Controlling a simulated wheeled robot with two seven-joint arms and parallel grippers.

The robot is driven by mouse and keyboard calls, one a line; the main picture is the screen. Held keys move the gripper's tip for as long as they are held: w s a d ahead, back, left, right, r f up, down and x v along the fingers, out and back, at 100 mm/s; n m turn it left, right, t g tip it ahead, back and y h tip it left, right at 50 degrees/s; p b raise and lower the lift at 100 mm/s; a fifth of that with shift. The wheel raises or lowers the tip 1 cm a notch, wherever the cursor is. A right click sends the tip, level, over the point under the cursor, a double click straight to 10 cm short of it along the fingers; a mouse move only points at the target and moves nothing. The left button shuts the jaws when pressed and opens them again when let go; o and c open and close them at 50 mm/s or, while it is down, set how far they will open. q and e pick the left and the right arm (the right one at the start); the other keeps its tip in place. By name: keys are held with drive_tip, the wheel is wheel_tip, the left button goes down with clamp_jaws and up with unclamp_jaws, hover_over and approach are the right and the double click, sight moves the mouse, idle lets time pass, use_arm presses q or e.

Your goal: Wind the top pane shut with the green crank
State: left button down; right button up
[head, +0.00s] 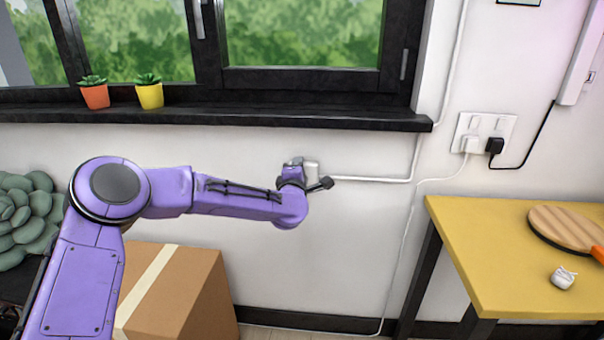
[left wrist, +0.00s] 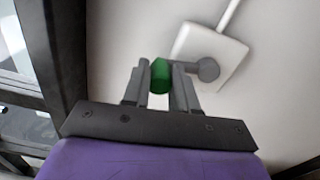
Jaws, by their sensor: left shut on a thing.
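The green crank knob (left wrist: 160,76) sits between the two fingers of my left gripper (left wrist: 160,72) in the left wrist view, and the gripper is shut on it. A grey crank arm runs from the knob to a round grey hub (left wrist: 207,69) in front of a white wall plate (left wrist: 222,62). In the head view, my left arm reaches right to the white crank box (head: 312,171) below the sill; the wrist hides the green knob there. The dark-framed window (head: 300,75) shows only its lower part, so I cannot see the top pane. My right gripper is not in view.
Two potted succulents, orange (head: 95,96) and yellow (head: 150,95), stand on the black sill (head: 270,117). A cardboard box (head: 185,290) is below my arm. A yellow table (head: 470,240) with a paddle (head: 565,230) is at the right. A white pipe (head: 370,180) runs along the wall.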

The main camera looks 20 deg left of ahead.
use_arm(q)
drive_tip(key=shift+a+f, duration=0.1)
drive_tip(key=shift+a, duration=0.1)
idle(0.3)
drive_tip(key=c, duration=0.9)
unclamp_jaws()
drive_tip(key=shift+s, duration=0.1)
drive_tip(key=shift+d, duration=0.1)
drive_tip(key=b+v, duration=0.1)
drive_tip(key=v, duration=0.9)
drive_tip(key=shift+s, duration=0.25)
